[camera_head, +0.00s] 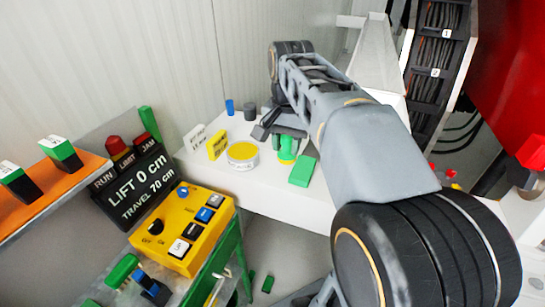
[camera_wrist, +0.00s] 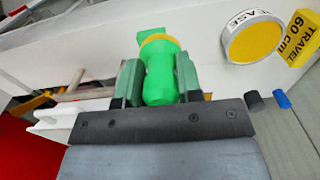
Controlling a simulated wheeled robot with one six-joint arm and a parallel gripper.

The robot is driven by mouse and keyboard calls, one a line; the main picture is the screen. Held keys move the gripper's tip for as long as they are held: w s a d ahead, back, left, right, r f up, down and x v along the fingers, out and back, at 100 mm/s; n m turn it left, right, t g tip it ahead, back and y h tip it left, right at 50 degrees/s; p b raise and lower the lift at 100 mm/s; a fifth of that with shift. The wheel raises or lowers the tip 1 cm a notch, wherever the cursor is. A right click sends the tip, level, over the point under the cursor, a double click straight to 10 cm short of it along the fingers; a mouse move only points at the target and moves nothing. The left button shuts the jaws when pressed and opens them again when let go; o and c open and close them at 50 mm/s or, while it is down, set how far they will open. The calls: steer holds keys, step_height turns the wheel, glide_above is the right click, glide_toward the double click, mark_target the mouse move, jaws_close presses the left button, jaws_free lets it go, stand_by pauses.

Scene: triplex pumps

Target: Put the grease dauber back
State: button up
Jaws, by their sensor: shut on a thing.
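The grease dauber (camera_wrist: 161,76) is a bright green handle with a yellow band or end at its far side, seen in the wrist view. My gripper (camera_wrist: 159,80) is shut on it, with a dark green finger on each side. In the head view the dauber (camera_head: 286,153) shows below my gripper (camera_head: 289,137), above or at the white bench; I cannot tell whether it touches. A round grease tin (camera_head: 243,153) with a yellow top stands on the bench just left of the dauber. It also shows in the wrist view (camera_wrist: 254,39), labelled GREASE.
A green block (camera_head: 302,171) lies right of the dauber on the white bench (camera_head: 262,190). A yellow sign (camera_head: 217,145), a blue cylinder (camera_head: 230,107) and a dark cylinder (camera_head: 250,112) stand near the wall. A yellow control box (camera_head: 183,232) and lift display (camera_head: 135,185) are front left.

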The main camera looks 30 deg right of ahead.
steer(key=w+f, duration=0.2)
steer(key=w, duration=0.1)
steer(key=w+d+f, duration=0.1)
steer(key=w+f, duration=0.2)
steer(key=w+f+p, duration=0.1)
steer(key=w+f, duration=0.1)
steer(key=w, duration=0.1)
steer(key=shift+w+d+f, duration=0.25)
steer(key=shift+d+f, duration=0.1)
steer(key=shift+f, duration=0.05)
steer(key=shift+w+f, duration=0.2)
steer(key=shift+f, duration=1.5)
steer(key=shift+f, duration=0.2)
steer(key=o, duration=0.9)
